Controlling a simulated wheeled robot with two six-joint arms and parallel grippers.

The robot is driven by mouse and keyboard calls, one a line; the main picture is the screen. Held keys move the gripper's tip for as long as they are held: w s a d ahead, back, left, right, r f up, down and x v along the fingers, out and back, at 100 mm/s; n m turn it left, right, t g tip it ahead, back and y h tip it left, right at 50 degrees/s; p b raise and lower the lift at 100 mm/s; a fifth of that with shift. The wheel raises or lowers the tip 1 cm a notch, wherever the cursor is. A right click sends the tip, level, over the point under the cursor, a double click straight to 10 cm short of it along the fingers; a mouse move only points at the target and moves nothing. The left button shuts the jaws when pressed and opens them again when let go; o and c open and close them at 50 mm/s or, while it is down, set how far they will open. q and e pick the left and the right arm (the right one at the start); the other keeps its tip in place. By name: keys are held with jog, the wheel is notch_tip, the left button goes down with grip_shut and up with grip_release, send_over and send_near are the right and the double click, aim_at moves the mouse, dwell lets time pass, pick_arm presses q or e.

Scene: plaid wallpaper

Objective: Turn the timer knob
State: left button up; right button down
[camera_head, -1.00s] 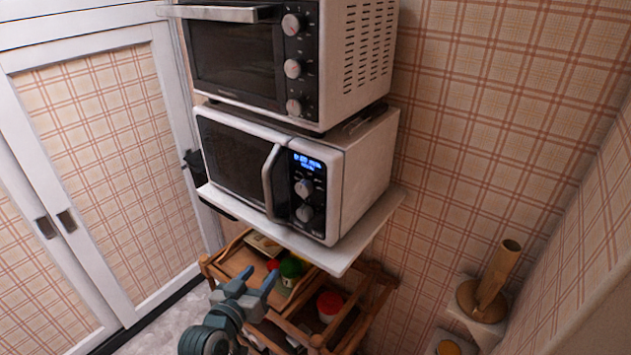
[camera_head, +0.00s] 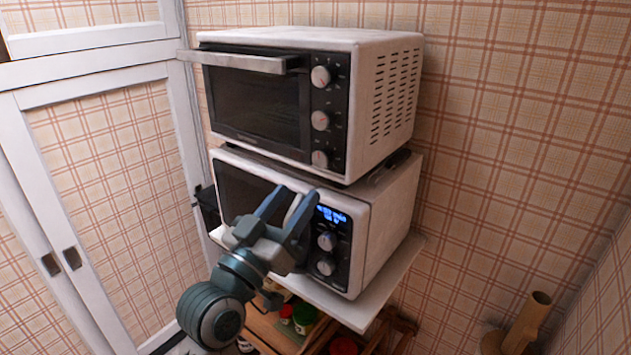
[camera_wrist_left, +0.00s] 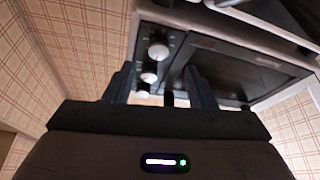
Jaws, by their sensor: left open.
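The upper toaster oven (camera_head: 380,45) has a dark panel with three silver knobs: top (camera_head: 320,76), middle (camera_head: 320,120) and bottom (camera_head: 320,158). Knob labels are too small to read, so I cannot tell which is the timer. The left wrist view, seemingly upside down, shows three knobs, the nearest-looking one (camera_wrist_left: 158,50) near the top. My left gripper (camera_head: 288,200) is open and empty, fingers pointing up, below the toaster oven's panel and in front of the microwave (camera_head: 385,210). It appears apart from every knob. My right gripper is not in view.
The microwave has a lit blue display and two knobs (camera_head: 326,241); my left gripper hides its handle. It stands on a white shelf (camera_head: 365,310) above a wooden rack with jars. A white cabinet (camera_head: 110,150) is at left, a plaid wall at right.

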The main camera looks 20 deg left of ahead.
aim_at(319, 164)
pick_arm(q)
jog(key=p+x, duration=0.2)
jog(key=x, duration=0.4)
jog(key=shift+w+d+r, duration=0.1)
jog(key=shift+d+r, duration=0.1)
jog(key=shift+r, duration=0.1)
jog(key=shift+w+r, duration=0.1)
jog(key=shift+w, duration=0.45)
jog(key=shift+d, duration=0.1)
jog(key=c, duration=1)
jog(key=shift+o, duration=0.2)
